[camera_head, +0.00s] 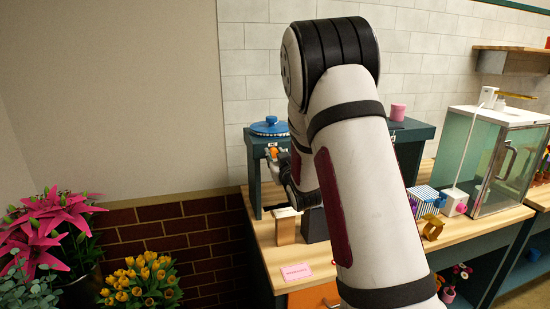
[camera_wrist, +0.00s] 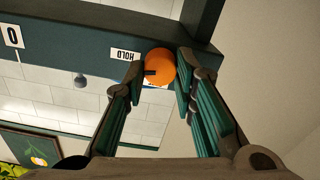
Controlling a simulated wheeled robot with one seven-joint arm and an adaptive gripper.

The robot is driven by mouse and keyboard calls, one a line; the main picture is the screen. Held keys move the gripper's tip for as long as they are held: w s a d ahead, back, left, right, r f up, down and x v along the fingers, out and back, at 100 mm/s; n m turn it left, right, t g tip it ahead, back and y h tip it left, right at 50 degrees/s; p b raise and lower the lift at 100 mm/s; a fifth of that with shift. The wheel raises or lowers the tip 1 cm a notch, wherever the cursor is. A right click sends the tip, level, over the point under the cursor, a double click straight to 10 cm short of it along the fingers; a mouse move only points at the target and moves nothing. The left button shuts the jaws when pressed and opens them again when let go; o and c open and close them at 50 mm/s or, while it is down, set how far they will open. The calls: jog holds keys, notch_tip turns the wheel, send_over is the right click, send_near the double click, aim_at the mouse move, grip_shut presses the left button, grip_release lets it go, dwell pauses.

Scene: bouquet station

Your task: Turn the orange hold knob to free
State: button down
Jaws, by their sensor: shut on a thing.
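A dark blue mark shows on the knob's left side. My gripper (camera_wrist: 160,72) has its fingers on both sides of the knob and is shut on it. In the head view the knob (camera_head: 273,152) is a small orange spot at the frame's left front, next to my gripper (camera_head: 277,160). My arm hides much of the frame there. The knob's exact setting cannot be told.
A blue round lid (camera_head: 270,127) and a pink cup (camera_head: 397,112) stand on top of the frame. A glass tank (camera_head: 495,165), a striped box (camera_head: 424,198) and a pink card (camera_head: 297,272) are on the wooden counter. Pink flowers (camera_head: 50,225) and yellow flowers (camera_head: 140,280) stand at left.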

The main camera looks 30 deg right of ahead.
jog(key=n+b, duration=0.1)
jog(key=n, duration=0.2)
jog(key=shift+w+a+n, duration=0.1)
jog(key=shift+n, duration=0.3)
jog(key=n+b, duration=0.2)
jog(key=n, duration=0.2)
jog(key=shift+f+n+b, duration=0.15)
jog(key=shift+n+b, duration=0.15)
jog(key=shift+b, duration=0.05)
jog(key=n+b, duration=0.1)
jog(key=n, duration=0.2)
jog(key=shift+b, duration=0.35)
jog(key=shift+n+b, duration=0.85)
jog(key=shift+n, duration=1.25)
jog(key=shift+a, duration=0.1)
jog(key=shift+f, duration=0.1)
jog(key=c, duration=1.3)
grip_release()
